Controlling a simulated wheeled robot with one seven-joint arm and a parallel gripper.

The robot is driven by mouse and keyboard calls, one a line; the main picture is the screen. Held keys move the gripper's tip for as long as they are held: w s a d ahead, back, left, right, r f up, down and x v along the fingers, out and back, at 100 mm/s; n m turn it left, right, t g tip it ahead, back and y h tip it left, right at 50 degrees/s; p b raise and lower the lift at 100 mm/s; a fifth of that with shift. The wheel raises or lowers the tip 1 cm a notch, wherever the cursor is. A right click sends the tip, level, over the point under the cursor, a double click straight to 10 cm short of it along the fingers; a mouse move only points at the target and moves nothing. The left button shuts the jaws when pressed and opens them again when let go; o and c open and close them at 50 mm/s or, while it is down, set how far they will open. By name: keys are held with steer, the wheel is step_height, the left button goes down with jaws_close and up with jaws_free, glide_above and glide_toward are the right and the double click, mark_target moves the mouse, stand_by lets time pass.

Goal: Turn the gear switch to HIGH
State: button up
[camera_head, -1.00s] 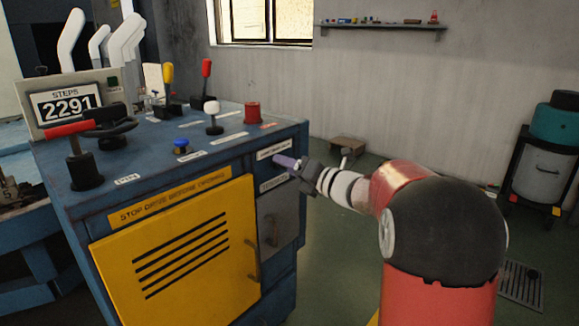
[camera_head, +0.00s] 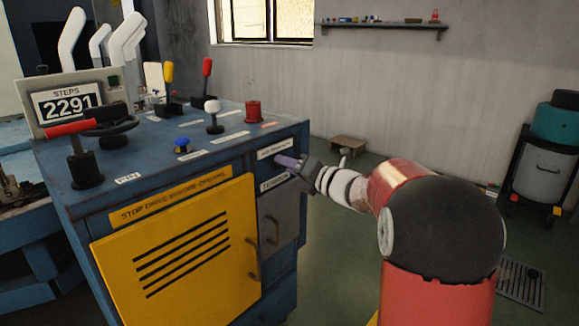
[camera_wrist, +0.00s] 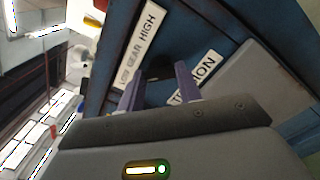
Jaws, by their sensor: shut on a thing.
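The gear switch (camera_wrist: 160,68) is a small dark knob on the blue cabinet's front, beside a white label (camera_wrist: 139,44) reading LOW GEAR HIGH in the wrist view. My gripper (camera_wrist: 158,84) has its two purple fingers on either side of the knob, shut on it. In the head view my gripper (camera_head: 284,160) reaches the cabinet's upper right front, just under the gear label (camera_head: 274,150). The fingers hide the switch there, and I cannot tell which way it points.
A TENSION label (camera_head: 274,184) sits just below the gripper, above a grey door (camera_head: 280,222). A yellow door (camera_head: 180,255) is to the left. Levers, a white knob (camera_head: 213,108) and a red knob (camera_head: 253,112) stand on the cabinet top. The floor right of the cabinet is mostly clear.

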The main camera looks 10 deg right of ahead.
steer(key=shift+f+m+p, duration=0.15)
steer(key=shift+m+p, duration=1.5)
steer(key=shift+m, duration=2.7)
steer(key=shift+f+m+p, duration=0.15)
steer(key=shift+m+p, duration=1.45)
steer(key=shift+m, duration=2.75)
steer(key=o, duration=1)
steer(key=v, duration=0.8)
